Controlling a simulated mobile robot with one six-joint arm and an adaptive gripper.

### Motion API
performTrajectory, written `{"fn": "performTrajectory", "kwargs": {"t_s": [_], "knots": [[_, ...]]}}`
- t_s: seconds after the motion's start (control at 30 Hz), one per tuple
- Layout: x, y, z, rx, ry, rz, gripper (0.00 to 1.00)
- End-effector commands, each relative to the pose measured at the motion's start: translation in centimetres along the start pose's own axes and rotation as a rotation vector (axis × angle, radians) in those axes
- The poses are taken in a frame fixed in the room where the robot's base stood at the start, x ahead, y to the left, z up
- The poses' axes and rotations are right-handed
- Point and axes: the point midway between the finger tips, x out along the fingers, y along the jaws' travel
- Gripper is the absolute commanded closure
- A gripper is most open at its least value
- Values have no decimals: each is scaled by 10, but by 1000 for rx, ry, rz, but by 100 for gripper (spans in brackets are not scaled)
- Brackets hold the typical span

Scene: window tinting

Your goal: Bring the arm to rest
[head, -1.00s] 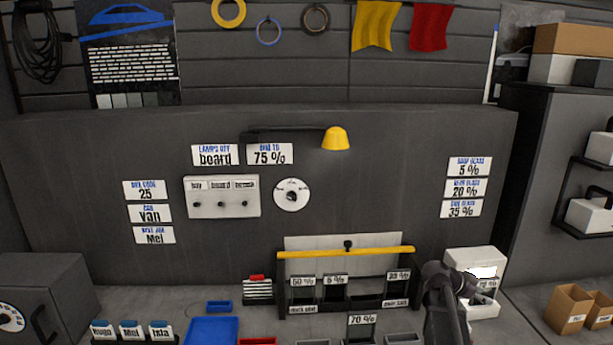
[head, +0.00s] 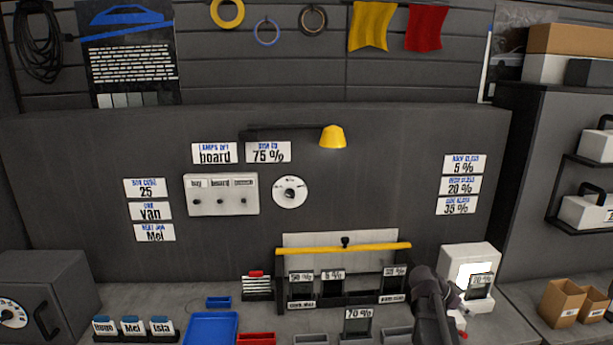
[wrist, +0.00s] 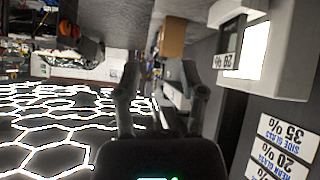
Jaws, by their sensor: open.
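My gripper (wrist: 160,75) shows in the wrist view with its two dark fingers spread apart and nothing between them. The wrist view is turned over, with the floor's bright hexagon pattern at lower left. In the head view my dark arm (head: 432,300) stands at lower right, in front of the bench and just left of a white box with a lit panel (head: 483,257). A dark sample labelled 20 % (head: 481,281) stands at that box. The box also shows at upper right in the wrist view (wrist: 292,70), apart from the fingers. My fingertips cannot be made out in the head view.
A rack with a yellow bar (head: 345,248) and labelled samples stands left of my arm. A 70 % sample (head: 358,322) stands in front of it. Blue (head: 212,328) and red (head: 257,338) trays lie further left. Cardboard boxes (head: 560,303) stand at right.

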Motion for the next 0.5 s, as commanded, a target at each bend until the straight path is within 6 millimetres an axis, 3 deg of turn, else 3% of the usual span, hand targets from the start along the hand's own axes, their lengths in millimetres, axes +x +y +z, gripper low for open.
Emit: {"fn": "performTrajectory", "kwargs": {"t_s": [0.17, 0.5], "knots": [[-20, 6, 40, -150, -109, -47, 47], [-89, 25, 151, -634, -405, -282, 47]]}}
